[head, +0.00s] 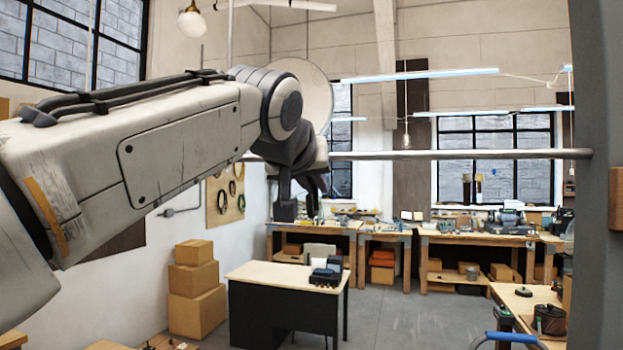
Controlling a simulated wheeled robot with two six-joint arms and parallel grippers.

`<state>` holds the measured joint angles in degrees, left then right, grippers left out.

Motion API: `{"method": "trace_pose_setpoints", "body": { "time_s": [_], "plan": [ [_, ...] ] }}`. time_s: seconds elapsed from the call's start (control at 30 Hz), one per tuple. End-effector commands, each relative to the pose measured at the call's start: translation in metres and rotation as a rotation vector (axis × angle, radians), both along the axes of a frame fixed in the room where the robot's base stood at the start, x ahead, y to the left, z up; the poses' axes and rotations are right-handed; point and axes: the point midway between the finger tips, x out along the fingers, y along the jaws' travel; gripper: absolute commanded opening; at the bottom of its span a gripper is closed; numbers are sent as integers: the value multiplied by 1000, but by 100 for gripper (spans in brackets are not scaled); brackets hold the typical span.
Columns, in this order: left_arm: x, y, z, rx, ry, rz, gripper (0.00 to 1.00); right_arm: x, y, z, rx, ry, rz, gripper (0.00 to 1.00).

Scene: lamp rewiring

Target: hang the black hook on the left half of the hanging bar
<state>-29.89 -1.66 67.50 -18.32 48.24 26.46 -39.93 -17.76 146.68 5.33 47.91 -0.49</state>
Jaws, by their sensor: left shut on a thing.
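The hanging bar (450,154) is a thin grey rail running level across the view to a grey post at the right. Its left part passes behind my left arm and is partly hidden. My left gripper (313,188) is at the bar's left half in the picture, with its dark fingers pointing down just below the bar's line. It is shut on a small dark thing, which I take for the black hook; its shape merges with the dark fingers, and I cannot tell whether it touches the bar. My right gripper is not in view.
The grey post (598,200) bounds the right side. A pale round disc (307,82) shows behind my left wrist. A desk (285,277), stacked cardboard boxes (195,288) and workbenches (478,238) stand farther back. The bar's stretch right of my gripper looks clear.

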Motion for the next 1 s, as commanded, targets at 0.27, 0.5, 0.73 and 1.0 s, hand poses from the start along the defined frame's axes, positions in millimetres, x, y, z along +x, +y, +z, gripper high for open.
{"method": "trace_pose_setpoints", "body": {
  "time_s": [0.27,0.5,0.73,1.0],
  "plan": [
    [22,-7,2,1,1,1,0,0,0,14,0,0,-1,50],
    [40,-13,2,1,2,2,0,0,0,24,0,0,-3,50],
    [41,-13,-21,0,0,0,0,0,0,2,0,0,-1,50],
    [41,-13,-32,0,0,0,0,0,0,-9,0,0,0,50]
  ]
}}
